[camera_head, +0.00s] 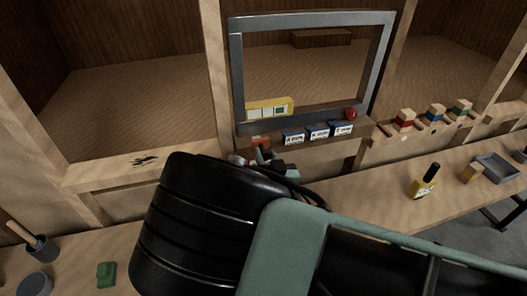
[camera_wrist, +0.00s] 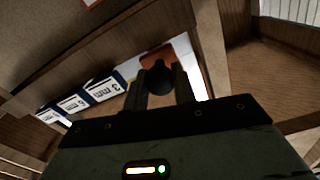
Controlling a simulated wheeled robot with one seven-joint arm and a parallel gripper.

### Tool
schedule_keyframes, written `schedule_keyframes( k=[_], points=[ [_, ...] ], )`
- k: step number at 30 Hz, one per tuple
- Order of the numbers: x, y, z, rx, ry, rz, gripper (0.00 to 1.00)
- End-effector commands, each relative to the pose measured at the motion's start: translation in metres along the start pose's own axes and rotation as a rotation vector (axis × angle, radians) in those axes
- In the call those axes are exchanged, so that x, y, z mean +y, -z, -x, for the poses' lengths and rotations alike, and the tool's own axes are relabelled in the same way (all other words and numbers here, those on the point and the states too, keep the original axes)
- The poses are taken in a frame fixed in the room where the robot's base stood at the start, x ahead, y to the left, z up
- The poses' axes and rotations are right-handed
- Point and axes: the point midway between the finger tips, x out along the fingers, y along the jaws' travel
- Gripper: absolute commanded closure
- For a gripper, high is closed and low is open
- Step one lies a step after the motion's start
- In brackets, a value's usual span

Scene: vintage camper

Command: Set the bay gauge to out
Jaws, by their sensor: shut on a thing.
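My gripper (camera_wrist: 161,88) is shut on a dark round knob (camera_wrist: 160,76) in the wrist view. The knob sits in front of an orange label (camera_wrist: 157,57) at the left end of a row of white and blue labels. The nearest of these is the 3 mm label (camera_wrist: 104,88). In the head view my gripper (camera_head: 265,157) is at the ledge below the grey frame, just under the orange label (camera_head: 261,142). My arm hides much of the gripper there, and the knob cannot be made out. Any wording on the orange label is unreadable.
A yellow strip with white and green squares (camera_head: 270,108) and a red ball (camera_head: 351,114) are at the grey frame (camera_head: 384,60). Coloured blocks (camera_head: 434,113) stand at right. A yellow bottle (camera_head: 424,184), grey tray (camera_head: 496,168) and green block (camera_head: 106,274) rest on the counter.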

Motion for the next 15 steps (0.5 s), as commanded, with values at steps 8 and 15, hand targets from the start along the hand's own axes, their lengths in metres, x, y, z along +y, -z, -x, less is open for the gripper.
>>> schedule_keyframes(
  k=[8,15],
  points=[
    [0.0005,-0.0017,0.0031,-0.005,-0.001,0.003,0.64],
    [0.0003,-0.0013,0.0023,-0.004,-0.001,0.002,0.64]
  ],
)
